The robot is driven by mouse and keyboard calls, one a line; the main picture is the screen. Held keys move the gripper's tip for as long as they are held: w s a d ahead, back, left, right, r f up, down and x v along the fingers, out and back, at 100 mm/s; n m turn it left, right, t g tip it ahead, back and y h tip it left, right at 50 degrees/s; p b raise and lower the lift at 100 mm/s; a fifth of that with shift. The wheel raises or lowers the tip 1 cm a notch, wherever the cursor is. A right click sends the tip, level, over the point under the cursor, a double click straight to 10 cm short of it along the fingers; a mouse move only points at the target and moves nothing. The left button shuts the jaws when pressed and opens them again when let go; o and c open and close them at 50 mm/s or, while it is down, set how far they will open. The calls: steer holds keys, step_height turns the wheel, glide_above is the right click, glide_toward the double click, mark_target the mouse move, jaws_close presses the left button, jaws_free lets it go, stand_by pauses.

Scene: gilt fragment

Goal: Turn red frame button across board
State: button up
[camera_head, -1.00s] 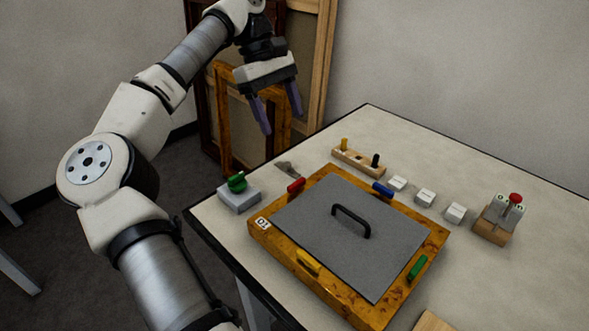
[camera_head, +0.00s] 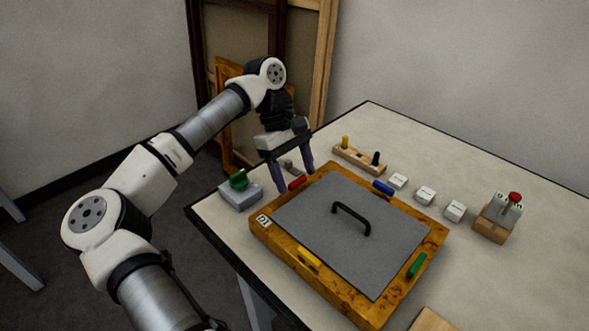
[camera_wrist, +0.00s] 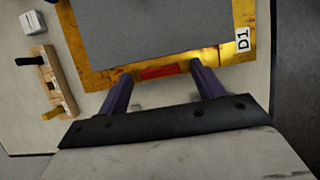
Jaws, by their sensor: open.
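The red button (camera_head: 297,183) sits on the far left side of the gilt frame (camera_head: 285,238), lying along the frame's edge. It also shows in the wrist view (camera_wrist: 163,72), between the fingertips. The grey board (camera_head: 325,245) with a black handle (camera_head: 352,218) fills the frame. My gripper (camera_head: 296,182) is open, with its two purple fingers pointing down near the red button. In the wrist view my gripper (camera_wrist: 160,78) has one finger on each side of the button, and nothing is held. Contact with the frame cannot be told.
Blue (camera_head: 383,188), yellow (camera_head: 308,259) and green (camera_head: 417,265) buttons sit on the frame's other sides. A grey box with a green knob (camera_head: 239,185) stands left. A wooden peg rack (camera_head: 359,158), white blocks (camera_head: 425,195) and a red-topped device (camera_head: 500,217) stand behind and right.

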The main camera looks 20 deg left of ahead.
steer(key=shift+f, duration=0.15)
steer(key=c, duration=1)
